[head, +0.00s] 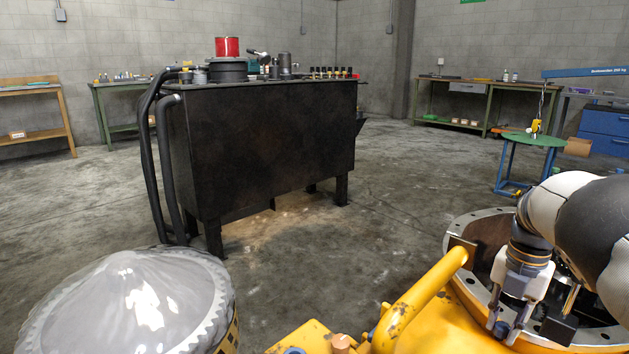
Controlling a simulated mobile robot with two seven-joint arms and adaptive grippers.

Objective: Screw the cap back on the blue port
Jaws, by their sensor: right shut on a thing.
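My right gripper (507,322) reaches down from the right over the yellow housing, near the rim of its round opening. It is shut on a small part that is mostly hidden by the fingers, so I cannot tell whether it is the cap. A small blue round fitting (294,350) shows at the bottom edge on the yellow housing (440,325), beside a copper-coloured plug (342,343). I cannot tell whether this fitting is the blue port. My left gripper is not in view.
A yellow bar (420,295) rises from the housing left of my right gripper. A black tank (265,145) with hoses stands beyond. A green-topped round table (533,139) is at the right. The floor between is clear.

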